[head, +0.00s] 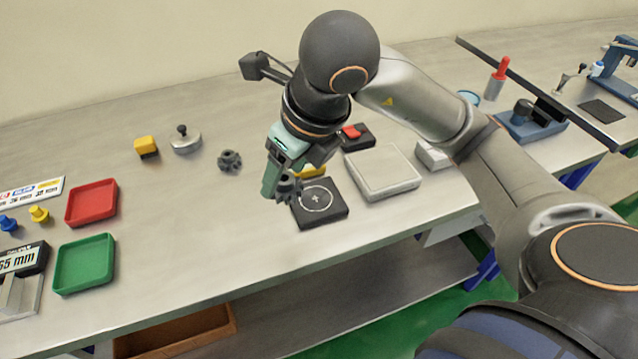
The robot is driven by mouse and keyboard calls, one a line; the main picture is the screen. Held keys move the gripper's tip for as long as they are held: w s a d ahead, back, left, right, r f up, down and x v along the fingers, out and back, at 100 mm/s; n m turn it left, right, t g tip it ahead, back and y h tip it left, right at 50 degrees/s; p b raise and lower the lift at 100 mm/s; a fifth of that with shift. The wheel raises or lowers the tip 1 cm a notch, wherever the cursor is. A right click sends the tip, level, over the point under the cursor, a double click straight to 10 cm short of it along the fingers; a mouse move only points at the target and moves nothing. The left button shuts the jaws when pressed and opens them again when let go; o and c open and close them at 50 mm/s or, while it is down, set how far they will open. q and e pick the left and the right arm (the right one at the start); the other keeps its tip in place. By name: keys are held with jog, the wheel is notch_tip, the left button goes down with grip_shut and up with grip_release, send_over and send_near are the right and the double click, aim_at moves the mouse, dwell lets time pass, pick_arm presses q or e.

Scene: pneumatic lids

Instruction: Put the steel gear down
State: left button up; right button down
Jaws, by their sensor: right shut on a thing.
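My right gripper (279,181) is shut on a dark grey toothed gear, the steel gear (289,190). The gear is partly hidden by the gripper's finger. It shows at the left edge of a black square pad (334,211) with a white circle and cross on top. I cannot tell whether the gear touches anything below it. A second dark gear (230,160) lies on the table to the left of the gripper. My left gripper is not in view.
A yellow thing (312,171) and a black box with a red top (352,131) sit behind the pad. A pale grey tray (382,190) stands to its right. Red (92,218) and green (84,287) trays lie left. The table's front middle is clear.

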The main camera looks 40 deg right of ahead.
jog(key=w+d+f, duration=0.1)
jog(key=d+f, duration=0.1)
jog(key=w+d+f, duration=0.1)
jog(key=d+f, duration=0.1)
jog(key=d, duration=0.1)
jog(key=w+d+f+b, duration=0.1)
jog(key=d+f, duration=0.1)
jog(key=f, duration=0.1)
jog(key=shift+w+d+f, duration=0.1)
jog(key=shift+w+d, duration=0.2)
jog(key=shift+w+d+f, duration=0.1)
jog(key=shift+d+f, duration=0.05)
jog(key=shift+f, duration=1.55)
jog(key=shift+f, duration=0.2)
jog(key=shift+c, duration=0.5)
grip_release()
jog(key=shift+r, duration=0.1)
